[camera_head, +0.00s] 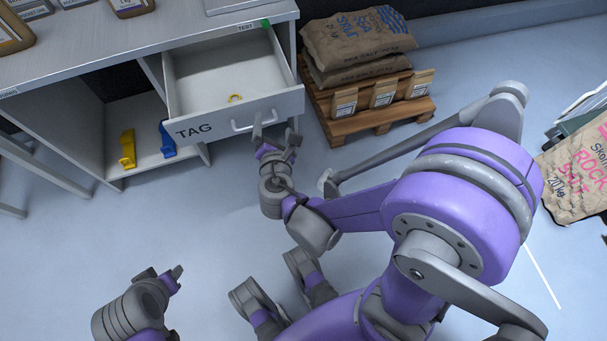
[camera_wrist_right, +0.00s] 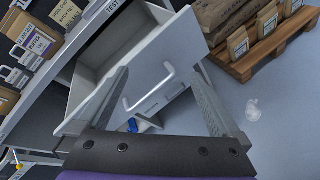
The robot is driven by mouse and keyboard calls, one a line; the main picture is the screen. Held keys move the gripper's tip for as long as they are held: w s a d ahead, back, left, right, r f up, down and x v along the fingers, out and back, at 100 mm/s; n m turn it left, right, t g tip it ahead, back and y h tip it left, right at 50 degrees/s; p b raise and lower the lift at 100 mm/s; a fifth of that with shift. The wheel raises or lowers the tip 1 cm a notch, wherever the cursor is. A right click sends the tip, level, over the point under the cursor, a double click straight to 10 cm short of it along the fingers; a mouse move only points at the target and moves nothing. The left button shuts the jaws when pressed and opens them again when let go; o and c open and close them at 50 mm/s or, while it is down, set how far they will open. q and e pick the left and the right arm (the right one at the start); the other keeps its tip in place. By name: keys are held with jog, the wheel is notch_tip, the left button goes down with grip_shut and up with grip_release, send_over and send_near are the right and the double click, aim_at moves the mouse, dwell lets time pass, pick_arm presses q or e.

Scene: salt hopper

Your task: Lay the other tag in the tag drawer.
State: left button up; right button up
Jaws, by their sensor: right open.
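The tag drawer (camera_head: 235,115), marked TAG, is pulled open from the bench. It also shows in the wrist view (camera_wrist_right: 165,100). Inside it, near the front wall, lies a small yellow looped thing (camera_head: 235,98), perhaps a tag; the front partly hides it. My right gripper (camera_head: 275,130) is open and empty just in front of the drawer. In the wrist view the drawer's handle (camera_wrist_right: 150,90) appears between its fingers; I cannot tell whether they touch it. My left gripper (camera_head: 165,276) is low at the left, apart from everything.
A yellow item (camera_head: 128,149) and a blue item (camera_head: 167,140) stand on the shelf below the drawer. A pallet (camera_head: 375,118) with sacks is right of the bench. A small pale thing (camera_wrist_right: 253,110) lies on the floor. Floor left of my arm is clear.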

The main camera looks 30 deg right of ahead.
jog(key=s+d+f+m+g+y, duration=0.25)
jog(key=s+m+g, duration=0.25)
jog(key=s+m, duration=0.55)
jog(key=s+a+r+m+g+y, duration=0.1)
jog(key=s+a+m+g+y, duration=0.1)
jog(key=s+a+m+y, duration=0.2)
jog(key=s+m, duration=0.3)
jog(key=m, duration=0.4)
jog(key=shift+a+m+g, duration=0.3)
jog(key=shift+a+m, duration=0.05)
